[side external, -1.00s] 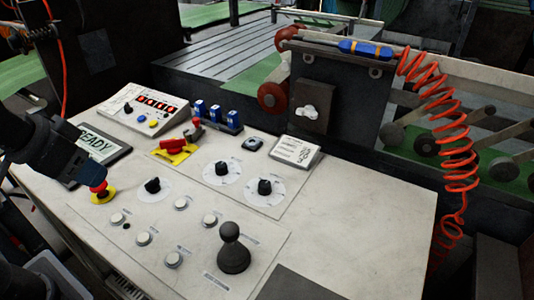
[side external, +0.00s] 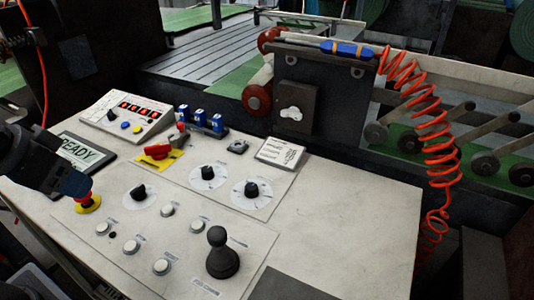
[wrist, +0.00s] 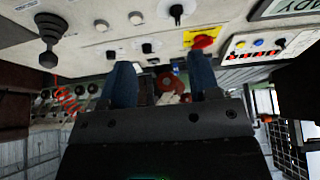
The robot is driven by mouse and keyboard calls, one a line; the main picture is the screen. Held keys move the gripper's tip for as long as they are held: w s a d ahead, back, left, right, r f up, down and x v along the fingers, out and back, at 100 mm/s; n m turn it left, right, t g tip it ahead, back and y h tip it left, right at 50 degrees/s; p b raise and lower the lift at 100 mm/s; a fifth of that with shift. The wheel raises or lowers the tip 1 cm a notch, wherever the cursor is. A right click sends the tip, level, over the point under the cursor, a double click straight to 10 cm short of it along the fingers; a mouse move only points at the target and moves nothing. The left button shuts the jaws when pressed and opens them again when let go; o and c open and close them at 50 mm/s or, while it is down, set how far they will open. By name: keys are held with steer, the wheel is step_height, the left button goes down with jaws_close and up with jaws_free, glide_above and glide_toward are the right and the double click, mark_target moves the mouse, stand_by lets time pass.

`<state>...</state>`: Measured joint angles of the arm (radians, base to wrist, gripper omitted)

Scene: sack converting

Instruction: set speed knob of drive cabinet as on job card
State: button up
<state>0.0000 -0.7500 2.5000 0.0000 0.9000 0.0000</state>
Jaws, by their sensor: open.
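Three black knobs sit on round white dials on the sloping panel: a left one (side external: 138,192), a middle one (side external: 208,173) and a right one (side external: 251,189). Their labels are too small to read, so I cannot tell which is speed. The knobs also show at the top of the wrist view (wrist: 147,47). A white job card (side external: 281,152) stands behind the right knob; its print is unreadable. My gripper (wrist: 163,72) is open and empty, its blue fingers apart. In the side view my gripper (side external: 77,184) is at the panel's left, away from the knobs.
A red mushroom button (side external: 85,203) is close by my gripper. A black lever (side external: 222,254) and several white buttons (side external: 131,247) occupy the front. A red rotary switch (side external: 158,151), a display sign (side external: 80,151) and blue blocks (side external: 203,119) stand behind. The panel's right side is bare.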

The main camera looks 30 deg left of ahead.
steer(key=w+d+r+m+g, duration=0.1)
steer(key=w+d+r+g, duration=0.2)
steer(key=w, duration=0.8)
steer(key=m+g, duration=0.1)
steer(key=g, duration=0.2)
glide_toward(207, 169)
steer(key=f, duration=0.9)
steer(key=shift+s+f, duration=0.15)
steer(key=shift+s, duration=0.05)
steer(key=shift+c, duration=0.4)
steer(key=c, duration=0.8)
steer(key=shift+c, duration=0.2)
steer(key=shift+m, duration=0.3)
steer(key=shift+m, duration=3)
steer(key=shift+w, duration=0.1)
